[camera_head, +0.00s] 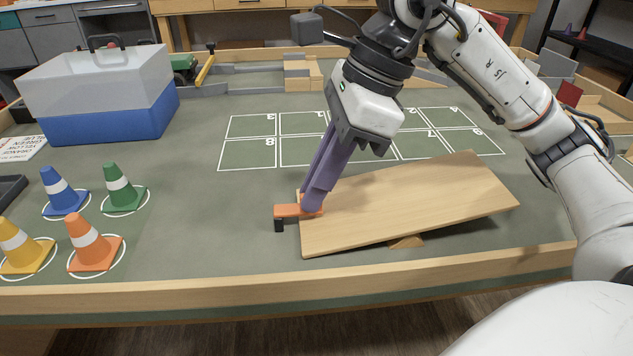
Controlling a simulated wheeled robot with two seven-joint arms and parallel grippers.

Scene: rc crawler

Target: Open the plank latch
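The plank (410,203) is a light wooden board lying on the green table, its right end raised on a small wooden wedge (406,242). The orange latch (288,211) is at the plank's left end and sticks out to the left, with a black block (279,225) at its outer end. My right gripper (313,207) comes down from above, its purple fingertips at the latch by the plank's left edge. The fingers look close together and cover part of the latch. I cannot tell whether they are closed on it. My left gripper is not in view.
Blue, green, yellow and orange cones stand at the left, each on a white-ringed spot. A blue toolbox (112,112) with a clear lid stands behind them. A numbered grid (250,126) lies behind the plank. A wooden rim (180,297) borders the table front.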

